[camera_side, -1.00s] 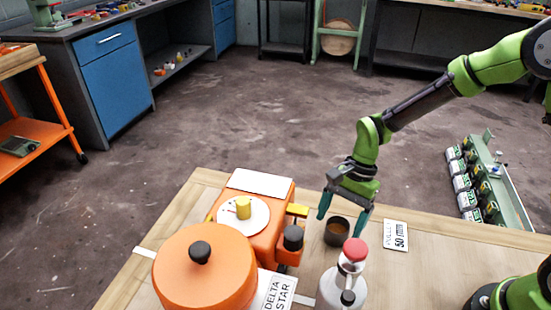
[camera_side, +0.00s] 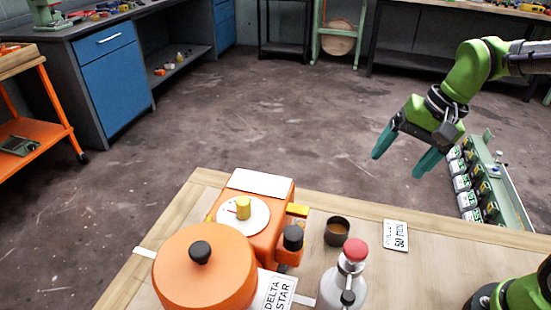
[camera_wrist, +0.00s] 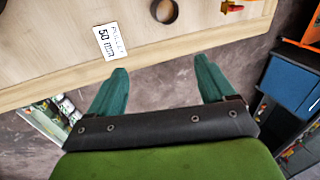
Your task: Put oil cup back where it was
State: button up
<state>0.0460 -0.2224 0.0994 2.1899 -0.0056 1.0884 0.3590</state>
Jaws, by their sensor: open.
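The oil cup, a small dark cup with brown inside (camera_side: 337,232), stands upright on the wooden table in the side view, just right of the orange machine. It also shows at the top of the wrist view (camera_wrist: 164,11), partly cut by the frame edge. My gripper (camera_side: 402,160) is raised above and beyond the table's far edge, up and to the right of the cup. Its teal fingers are spread and empty. In the wrist view my gripper (camera_wrist: 160,80) also shows its fingers wide apart with nothing between them.
The orange machine (camera_side: 205,265) with a dial and black knobs fills the left of the table (camera_side: 420,275). A grey bottle with a red cap (camera_side: 345,280) stands in front of the cup. A "PULLEY 50 mm" card (camera_side: 395,235) lies flat to its right.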

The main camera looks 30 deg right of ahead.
jog(key=s+d+r+n+t, duration=0.3)
jog(key=s+n+t, duration=0.1)
jog(key=s, duration=0.3)
jog(key=shift+r+n+h, duration=0.15)
jog(key=shift+n+h, duration=0.15)
jog(key=shift+w, duration=0.1)
dwell(0.8)
